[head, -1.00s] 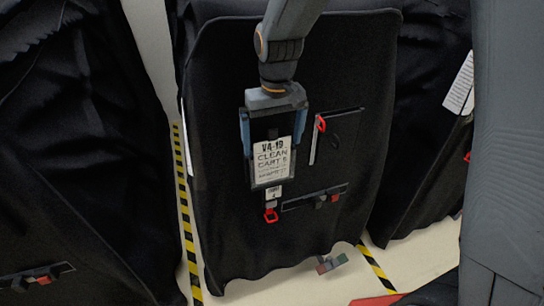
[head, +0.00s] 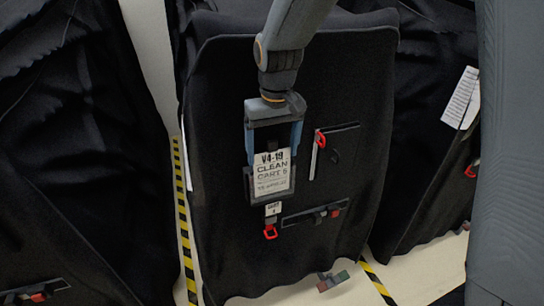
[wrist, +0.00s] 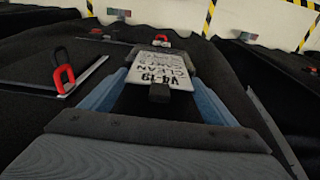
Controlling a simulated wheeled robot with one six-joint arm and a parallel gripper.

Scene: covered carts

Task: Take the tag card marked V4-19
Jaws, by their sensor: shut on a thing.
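The white tag card (head: 272,172) reads V4-19, CLEAN, CART 5. It sits in a dark frame (head: 250,184) on the front of a black-covered cart (head: 230,90). The card's upper end is partly hidden by my gripper in the head view.
Right of the card is a pocket with a red clip (head: 319,140). Below it hang a small white tag (head: 272,209) with a red hook and a dark strip (head: 300,215). Covered carts stand close on both sides. Striped yellow-black tape (head: 183,215) marks the floor.

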